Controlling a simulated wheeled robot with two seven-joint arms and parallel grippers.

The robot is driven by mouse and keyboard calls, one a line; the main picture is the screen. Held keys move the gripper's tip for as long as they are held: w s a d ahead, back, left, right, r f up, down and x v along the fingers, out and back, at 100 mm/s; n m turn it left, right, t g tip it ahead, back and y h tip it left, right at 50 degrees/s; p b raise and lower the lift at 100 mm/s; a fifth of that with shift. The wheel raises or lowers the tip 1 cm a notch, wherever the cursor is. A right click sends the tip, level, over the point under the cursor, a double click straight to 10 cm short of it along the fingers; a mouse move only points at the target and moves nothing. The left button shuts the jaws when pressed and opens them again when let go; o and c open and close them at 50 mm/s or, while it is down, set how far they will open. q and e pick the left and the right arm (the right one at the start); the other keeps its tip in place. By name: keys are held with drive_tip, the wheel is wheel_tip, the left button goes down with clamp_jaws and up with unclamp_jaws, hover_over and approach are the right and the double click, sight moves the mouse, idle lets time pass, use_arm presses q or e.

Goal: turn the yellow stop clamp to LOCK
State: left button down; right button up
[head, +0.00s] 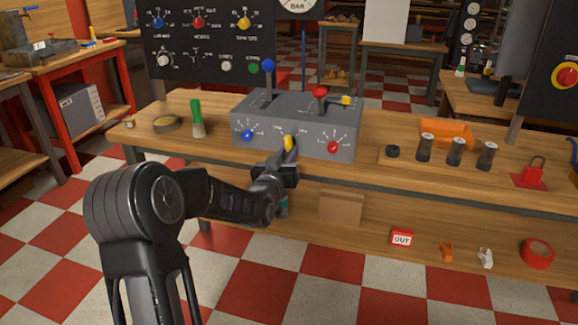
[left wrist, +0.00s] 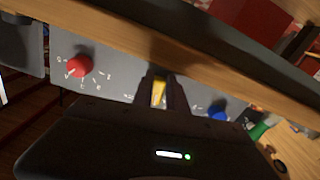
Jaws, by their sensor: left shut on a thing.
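The yellow stop clamp (head: 288,142) is on the front face of the grey control box (head: 240,110), between a blue knob (head: 248,135) and a red knob (head: 333,147). My left gripper (head: 289,155) reaches the box front and is shut on the clamp. In the left wrist view the clamp (left wrist: 159,93) shows as a yellow strip between the two dark fingers (left wrist: 160,88). The fingers and arm cover the markings around the clamp, so I cannot read which mark it points to. My right gripper is in neither view.
Levers with blue (head: 268,65) and red (head: 320,91) tops stand on the box.

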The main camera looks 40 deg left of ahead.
use_arm(q)
drive_tip(key=shift+s+a+r+m+b, duration=0.1)
drive_tip(key=shift+a+m+b, duration=0.2)
drive_tip(key=shift+m+b, duration=1.3)
drive_tip(key=shift+s+a+r+m+b, duration=0.1)
drive_tip(key=shift+a+m+b, duration=0.15)
drive_tip(key=shift+m+b, duration=1.3)
drive_tip(key=shift+s+a+r+m+b, duration=0.1)
drive_tip(key=shift+a+m+b, duration=0.2)
drive_tip(key=shift+m+b, duration=1.25)
drive_tip(key=shift+m+p, duration=0.7)
drive_tip(key=shift+m, duration=0.1)
drive_tip(key=c, duration=1.6)
unclamp_jaws()
drive_tip(key=v, duration=0.7)
drive_tip(key=shift+s+p, duration=0.4)
